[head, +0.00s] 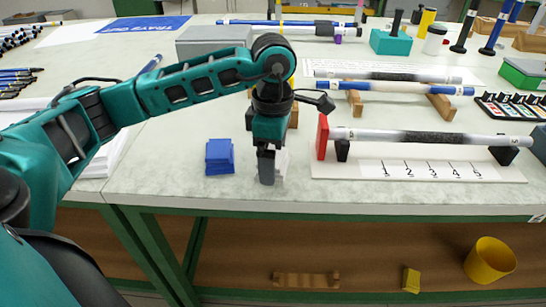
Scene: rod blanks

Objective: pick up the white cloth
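My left gripper (268,170) points straight down at the table's front, left of the numbered rod stand. A small white thing (282,162), probably the white cloth, shows at the right side of its dark finger. The rest of it is hidden behind the gripper. I cannot tell whether the fingers are around it or beside it, or whether they are open or shut. A folded blue cloth (220,156) lies on the table just left of the gripper. My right gripper is not in view.
A rod (430,137) rests on a stand with a red end plate (322,137) and a scale board (345,170), close to the gripper's right. Behind it, more rods (400,88) lie on wooden supports (441,106). A grey box (213,40) stands further back.

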